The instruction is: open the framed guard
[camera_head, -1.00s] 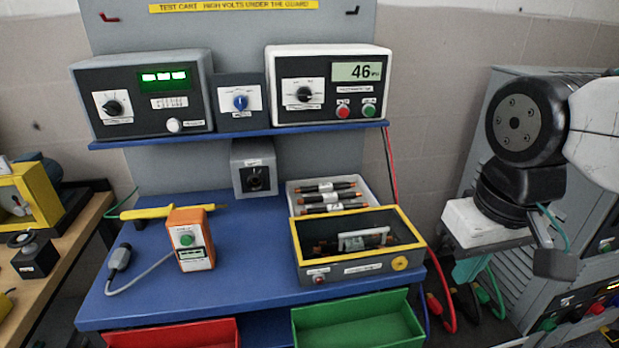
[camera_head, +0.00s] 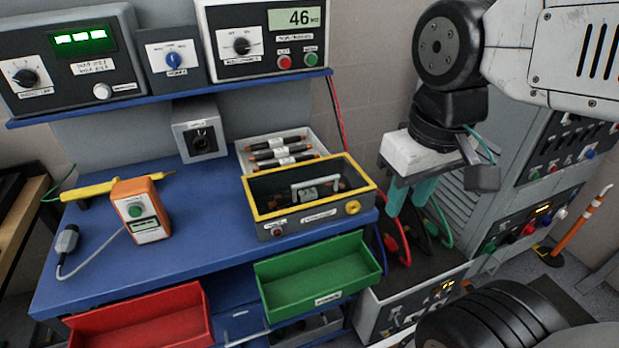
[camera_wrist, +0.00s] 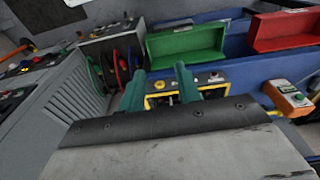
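The framed guard (camera_head: 256,212) is a yellow rectangular frame on top of a grey box on the blue cart. A pale bar handle (camera_head: 316,184) stands at its middle, and the guard looks closed. Dark parts show inside the frame. My gripper (camera_head: 411,194) hangs to the right of the box, fingers down and apart from it. Its two teal fingers are spread with nothing visible between them. In the wrist view the fingers (camera_wrist: 160,85) also stand apart, and part of the yellow-edged box (camera_wrist: 214,78) shows beyond them, partly hidden.
A tray of dark rods (camera_head: 262,146) sits behind the box. Open green (camera_head: 318,280) and red (camera_head: 140,325) bins jut out below. Cables and a grey cabinet (camera_head: 455,178) stand at the right.

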